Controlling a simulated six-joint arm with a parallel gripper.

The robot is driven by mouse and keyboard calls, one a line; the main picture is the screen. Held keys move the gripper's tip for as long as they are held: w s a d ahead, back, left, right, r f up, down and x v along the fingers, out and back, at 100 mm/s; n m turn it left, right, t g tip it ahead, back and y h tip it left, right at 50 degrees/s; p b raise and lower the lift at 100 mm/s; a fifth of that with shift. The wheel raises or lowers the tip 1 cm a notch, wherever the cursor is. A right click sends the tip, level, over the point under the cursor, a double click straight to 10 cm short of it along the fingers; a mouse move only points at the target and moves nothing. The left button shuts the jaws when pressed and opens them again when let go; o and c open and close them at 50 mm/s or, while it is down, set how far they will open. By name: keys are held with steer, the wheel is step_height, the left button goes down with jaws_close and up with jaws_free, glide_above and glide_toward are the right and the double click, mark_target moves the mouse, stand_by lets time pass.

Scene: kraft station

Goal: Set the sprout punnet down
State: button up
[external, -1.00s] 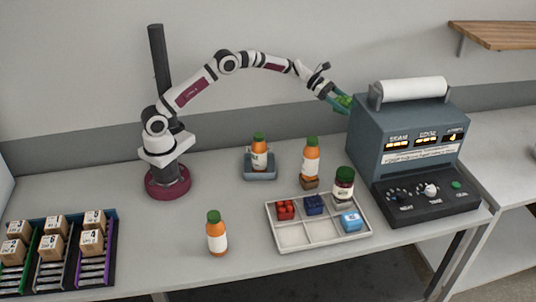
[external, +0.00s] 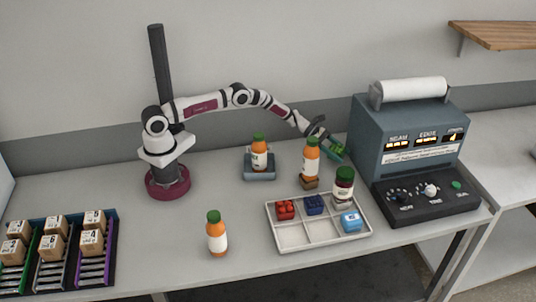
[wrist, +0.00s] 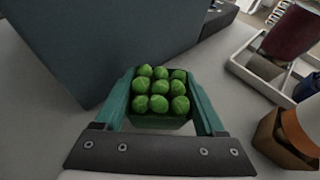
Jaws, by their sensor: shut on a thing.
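The sprout punnet (wrist: 160,122) is a dark green tub filled with several round green sprouts. In the wrist view it sits between the two teal fingers of my gripper (wrist: 160,105), which is shut on it. In the external view my gripper (external: 333,147) points down and to the right, beside the left face of the blue-grey machine. The punnet (external: 337,154) shows there only as a small patch of green. It is low, near the table, but I cannot tell whether its base touches the surface.
The machine (external: 408,130) stands close on the right. An orange bottle (external: 311,157) on a brown block stands just left of my gripper. A divided tray (external: 290,237) with small coloured boxes and a dark jar (external: 343,184) is in front. Grey table (wrist: 50,135) is bare beside the punnet.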

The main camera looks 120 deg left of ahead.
steer(key=shift+f, duration=1.3)
steer(key=shift+f, duration=0.2)
steer(key=o, duration=1.1)
steer(key=shift+c, duration=0.2)
